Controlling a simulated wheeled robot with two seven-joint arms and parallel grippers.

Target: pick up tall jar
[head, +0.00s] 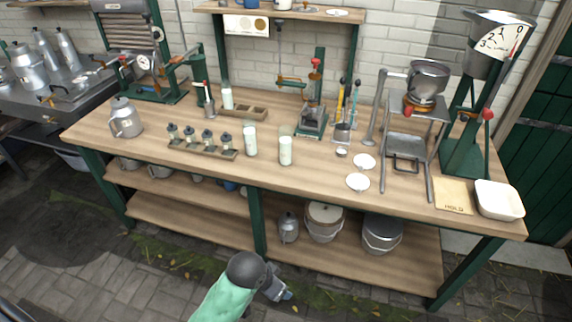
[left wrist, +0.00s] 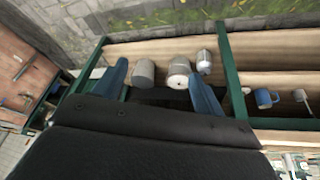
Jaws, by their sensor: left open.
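Two tall clear jars with white contents stand upright on the wooden bench in the head view, a left one (head: 250,139) and a right one (head: 285,150). A similar jar (head: 227,97) stands farther back beside a wooden tray. I cannot tell which is the tall jar meant. My left gripper (head: 283,292) is low in front of the bench, well below and apart from the jars. In the left wrist view its two blue fingers (left wrist: 160,85) are spread with nothing gripped. The jars cannot be made out there. My right gripper is not in view.
A wooden rack of small jars (head: 202,146) and a metal jug (head: 125,118) stand left on the bench (head: 215,178). White discs (head: 358,181) lie right of the jars. Lidded pails (head: 324,222) and a metal can (head: 289,228) fill the lower shelf. A green post (head: 258,220) supports the front edge.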

